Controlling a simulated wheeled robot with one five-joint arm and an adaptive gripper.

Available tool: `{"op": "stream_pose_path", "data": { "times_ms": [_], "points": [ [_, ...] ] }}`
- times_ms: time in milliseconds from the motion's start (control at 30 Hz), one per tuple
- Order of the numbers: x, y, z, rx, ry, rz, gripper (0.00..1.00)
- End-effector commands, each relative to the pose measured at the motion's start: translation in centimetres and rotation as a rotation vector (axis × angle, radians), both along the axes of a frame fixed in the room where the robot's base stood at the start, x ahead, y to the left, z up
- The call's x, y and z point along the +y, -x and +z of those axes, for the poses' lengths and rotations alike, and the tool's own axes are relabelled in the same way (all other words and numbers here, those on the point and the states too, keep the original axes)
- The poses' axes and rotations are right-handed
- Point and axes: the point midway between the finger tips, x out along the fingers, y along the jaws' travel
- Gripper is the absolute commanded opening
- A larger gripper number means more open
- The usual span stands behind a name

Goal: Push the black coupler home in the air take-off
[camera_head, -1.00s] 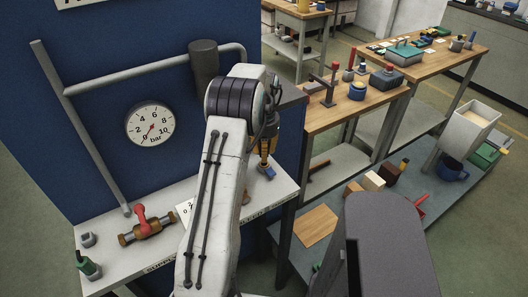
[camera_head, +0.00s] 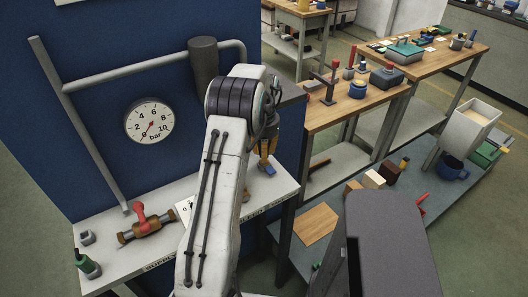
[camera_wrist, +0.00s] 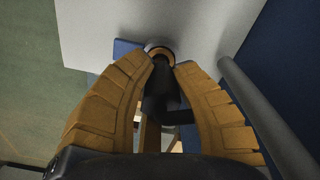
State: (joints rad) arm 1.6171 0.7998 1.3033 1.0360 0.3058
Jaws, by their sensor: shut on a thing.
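My gripper (camera_wrist: 165,72) is shut on the black coupler (camera_wrist: 160,90), which lies between its yellow fingers in the wrist view. A brass-coloured ring (camera_wrist: 161,50), which looks like the mouth of the air take-off, sits right at the fingertips. I cannot tell how deep the coupler sits in it. A blue piece (camera_wrist: 125,47) lies beside the ring, against the pale shelf. In the head view my gripper (camera_head: 266,152) shows only in part behind my arm, above the right end of the shelf, and the coupler is hidden there.
The pale shelf (camera_head: 115,258) carries a brass valve with a red handle (camera_head: 145,222) and a green-topped fitting (camera_head: 88,264). A gauge (camera_head: 149,120) and grey pipe (camera_head: 140,71) are on the blue panel. A wooden bench (camera_head: 325,112) stands to the right.

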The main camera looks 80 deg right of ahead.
Motion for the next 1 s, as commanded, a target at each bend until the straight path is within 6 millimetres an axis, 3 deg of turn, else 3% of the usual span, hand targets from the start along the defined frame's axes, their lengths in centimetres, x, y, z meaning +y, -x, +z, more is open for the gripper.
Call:
{"op": "stream_pose_path", "data": {
  "times_ms": [867, 900, 1000],
  "points": [
    [0.0, 0.0, -2.4, 0.000, -0.001, 0.000, 0.00],
    [0.0, 0.0, -2.4, 0.000, 0.000, 0.000, 0.25],
    [0.0, 0.0, -2.3, 0.000, 0.000, 0.000, 0.34]
  ]
}}
